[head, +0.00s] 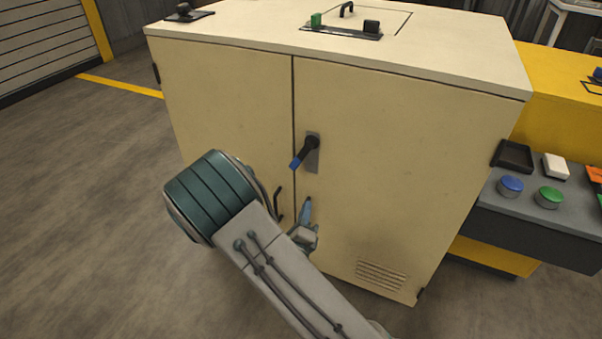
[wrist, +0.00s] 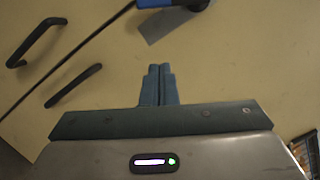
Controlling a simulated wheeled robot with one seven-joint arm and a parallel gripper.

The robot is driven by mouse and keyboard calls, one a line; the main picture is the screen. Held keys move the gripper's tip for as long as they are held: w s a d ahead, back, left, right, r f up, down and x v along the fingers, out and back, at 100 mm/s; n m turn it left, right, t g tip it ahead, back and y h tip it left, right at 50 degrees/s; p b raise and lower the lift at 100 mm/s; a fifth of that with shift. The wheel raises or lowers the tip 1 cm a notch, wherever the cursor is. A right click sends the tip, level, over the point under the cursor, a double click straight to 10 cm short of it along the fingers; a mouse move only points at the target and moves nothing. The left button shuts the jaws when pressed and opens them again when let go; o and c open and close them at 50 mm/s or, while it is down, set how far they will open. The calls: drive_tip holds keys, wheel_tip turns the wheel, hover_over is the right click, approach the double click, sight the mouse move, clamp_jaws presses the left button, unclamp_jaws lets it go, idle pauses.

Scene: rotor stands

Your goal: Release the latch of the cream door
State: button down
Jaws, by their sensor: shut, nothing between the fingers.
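The cream door (head: 400,180) is the right one of two cream doors on a cabinet, and it stands closed. Its latch (head: 305,152) is a black lever with a blue end on a grey plate, beside the seam. The lever slants down to the left. In the wrist view the latch's blue end (wrist: 155,3) and grey plate (wrist: 175,24) show at the top edge, partly cut off. My gripper (head: 308,201) is below the latch, apart from it. Its blue fingers (wrist: 158,72) are together and empty, pointing toward the latch.
A black pull handle (wrist: 38,42) is on the left door (head: 225,100); another pull handle (wrist: 75,86) is across the seam. A console with blue (head: 510,186) and green (head: 548,197) buttons stands at the right. Open floor (head: 80,220) lies at the left.

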drive_tip(key=b+x, duration=0.3)
drive_tip(key=x, duration=0.7)
drive_tip(key=shift+d+f, duration=0.1)
drive_tip(key=shift+f, duration=0.05)
drive_tip(key=shift+w+a+r+b, duration=0.15)
drive_tip(key=shift+w+a+r, duration=0.15)
drive_tip(key=shift+a, duration=0.25)
drive_tip(key=shift+w+a+r+b, duration=0.15)
drive_tip(key=shift+w+a+r, duration=0.15)
drive_tip(key=shift+a, duration=0.25)
drive_tip(key=shift+w+a+r, duration=0.2)
drive_tip(key=shift+a+r, duration=0.25)
drive_tip(key=shift+a, duration=0.1)
drive_tip(key=shift+a, duration=0.1)
